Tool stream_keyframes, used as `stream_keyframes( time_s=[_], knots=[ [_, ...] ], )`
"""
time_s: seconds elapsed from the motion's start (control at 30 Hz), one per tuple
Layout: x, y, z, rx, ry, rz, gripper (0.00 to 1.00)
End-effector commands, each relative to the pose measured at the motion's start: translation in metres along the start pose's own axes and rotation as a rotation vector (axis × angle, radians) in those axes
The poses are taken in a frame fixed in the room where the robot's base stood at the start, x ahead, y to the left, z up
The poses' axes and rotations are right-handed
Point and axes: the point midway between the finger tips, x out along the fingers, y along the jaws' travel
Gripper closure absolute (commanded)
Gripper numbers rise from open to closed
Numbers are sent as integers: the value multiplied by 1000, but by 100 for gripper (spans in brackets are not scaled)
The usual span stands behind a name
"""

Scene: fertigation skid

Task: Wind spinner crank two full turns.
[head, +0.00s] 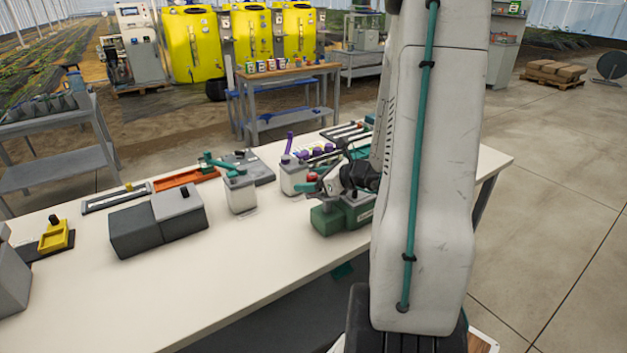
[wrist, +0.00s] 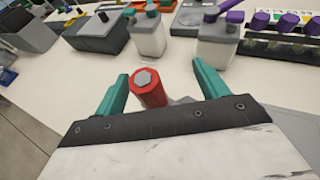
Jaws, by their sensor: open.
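The crank's red handle (wrist: 150,92), with a grey hexagonal end, shows in the wrist view between the two teal fingers of my gripper (wrist: 160,72). It is nearer the left finger, and clear space shows on the right. A bit of grey metal shows beside its base; the rest of the crank is hidden by my gripper. In the head view the red handle (head: 312,177) is small and partly covered by my gripper (head: 318,187). A green housing (head: 328,219) sits below on the bench, partly behind my arm. My gripper is open.
On the white bench (head: 270,250) stand a white box with a teal lever (head: 240,192), one with a purple lever (head: 293,178), and a row of purple knobs (head: 318,152). A grey box (head: 157,222) stands further left. The front of the bench is clear.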

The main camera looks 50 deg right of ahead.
Motion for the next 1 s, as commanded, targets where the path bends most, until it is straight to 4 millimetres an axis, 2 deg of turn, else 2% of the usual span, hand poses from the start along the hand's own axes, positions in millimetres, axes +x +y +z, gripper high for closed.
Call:
stream_keyframes(
  time_s=[0.17, 0.4, 0.53, 0.67, 0.93, 1.0],
  knots=[
    [-14, 0, 0, 1, -1, -2, 27],
    [-56, -2, 0, 2, -1, -7, 27],
    [-72, -2, 0, 0, 0, -7, 27],
    [-79, -2, 0, 2, 0, -4, 27],
    [-79, -1, 0, -18, -1, -2, 27],
    [-79, 7, -3, -68, 12, 37, 27]
  ],
)
